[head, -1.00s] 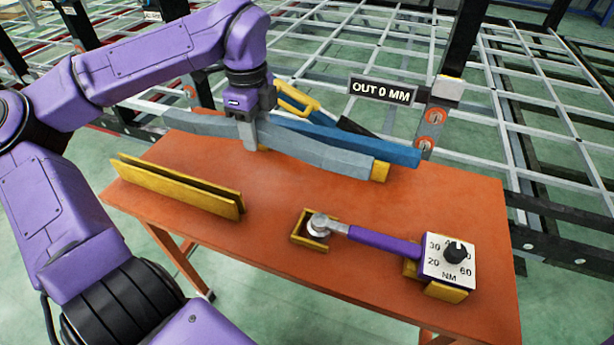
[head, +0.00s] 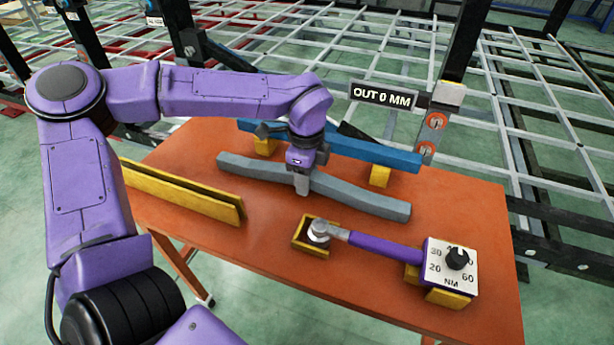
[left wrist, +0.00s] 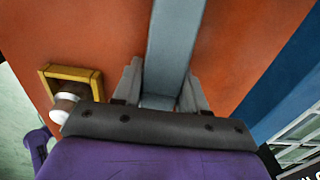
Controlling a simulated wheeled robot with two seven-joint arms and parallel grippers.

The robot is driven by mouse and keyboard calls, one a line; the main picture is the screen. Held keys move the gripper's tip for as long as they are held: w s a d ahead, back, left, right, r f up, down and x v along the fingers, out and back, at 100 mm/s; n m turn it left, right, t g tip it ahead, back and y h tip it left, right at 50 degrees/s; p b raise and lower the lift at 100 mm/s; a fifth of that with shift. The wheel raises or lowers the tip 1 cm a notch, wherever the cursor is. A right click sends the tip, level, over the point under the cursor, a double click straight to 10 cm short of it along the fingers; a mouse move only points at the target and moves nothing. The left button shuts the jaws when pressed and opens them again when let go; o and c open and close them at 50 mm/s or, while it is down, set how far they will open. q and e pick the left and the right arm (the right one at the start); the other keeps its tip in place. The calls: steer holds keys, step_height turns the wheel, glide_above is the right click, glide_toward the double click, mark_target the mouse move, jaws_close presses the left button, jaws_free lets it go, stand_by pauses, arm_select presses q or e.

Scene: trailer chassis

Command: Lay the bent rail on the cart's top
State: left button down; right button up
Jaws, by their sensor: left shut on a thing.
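The bent rail (head: 365,200) is a long grey bar with a shallow bend. My left gripper (head: 302,184) is shut on it near its middle, from above. In the left wrist view the bent rail (left wrist: 175,45) runs between the two fingers of the gripper (left wrist: 160,88). The cart's top (head: 265,265) is a flat orange surface under the rail. The rail is low over it, roughly level; I cannot tell whether it touches. My right gripper is not in view.
Behind the rail, a straight blue bar (head: 345,148) rests on yellow blocks (head: 379,177). A yellow slotted holder (head: 180,190) stands at the left. In front lie a purple torque wrench (head: 385,245) with a dial box (head: 450,265) and a yellow tray (head: 312,246) around its head.

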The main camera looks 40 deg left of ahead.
arm_select(q)
steer(key=c, duration=0.6)
jaws_free()
steer(key=shift+f, duration=0.1)
step_height(320, 180, up, 12)
steer(key=shift+r, duration=0.15)
